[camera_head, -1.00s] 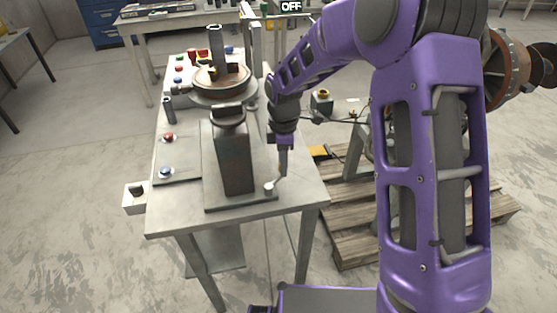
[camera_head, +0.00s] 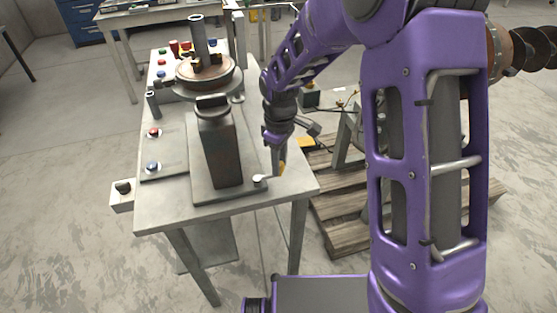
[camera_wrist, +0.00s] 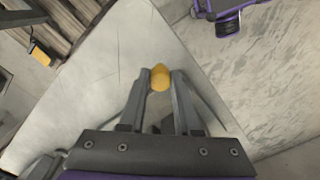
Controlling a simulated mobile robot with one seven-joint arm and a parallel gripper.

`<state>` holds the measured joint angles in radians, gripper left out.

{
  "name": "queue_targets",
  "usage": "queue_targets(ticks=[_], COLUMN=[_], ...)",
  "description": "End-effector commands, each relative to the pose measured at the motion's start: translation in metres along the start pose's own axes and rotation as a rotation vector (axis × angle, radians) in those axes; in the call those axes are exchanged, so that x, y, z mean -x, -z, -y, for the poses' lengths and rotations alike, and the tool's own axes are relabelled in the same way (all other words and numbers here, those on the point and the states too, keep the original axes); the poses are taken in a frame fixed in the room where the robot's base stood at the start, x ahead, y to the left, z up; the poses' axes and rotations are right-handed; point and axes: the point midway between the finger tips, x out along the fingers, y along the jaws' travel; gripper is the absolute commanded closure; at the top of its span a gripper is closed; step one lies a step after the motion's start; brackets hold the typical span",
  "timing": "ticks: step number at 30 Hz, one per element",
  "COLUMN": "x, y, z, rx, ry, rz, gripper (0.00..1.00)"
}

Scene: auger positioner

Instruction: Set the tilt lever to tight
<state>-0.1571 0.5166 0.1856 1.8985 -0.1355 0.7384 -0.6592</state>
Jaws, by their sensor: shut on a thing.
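The tilt lever shows a pale hub (camera_head: 260,180) at the right front of the positioner's base plate, with a short arm running right. Its yellow grip end (camera_head: 283,168) also shows in the wrist view (camera_wrist: 160,77), between my fingertips. My gripper (camera_head: 278,170) points down beside the positioner column (camera_head: 220,150) and is shut on the yellow end. In the wrist view my two fingers (camera_wrist: 160,82) stand on either side of it. Most of the lever's arm is hidden by the fingers. I see no readable tight mark.
The positioner stands on a grey table (camera_head: 165,212) with its round turntable (camera_head: 205,72) behind. A red button (camera_head: 154,132) and a blue button (camera_head: 152,166) are on the left. A wooden pallet (camera_head: 345,225) with equipment lies on the floor to the right. The table's right front corner is clear.

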Motion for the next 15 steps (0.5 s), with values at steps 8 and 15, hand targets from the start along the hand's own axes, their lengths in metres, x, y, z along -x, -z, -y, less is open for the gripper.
queue_targets(ticks=[8,15], x=[0.0008,0.0007], y=[-0.0005,-0.0006], z=[0.0005,0.0006], rx=[-0.016,-0.016], ry=[-0.001,0.000], rz=[-0.001,0.000], gripper=[1.00,0.65])
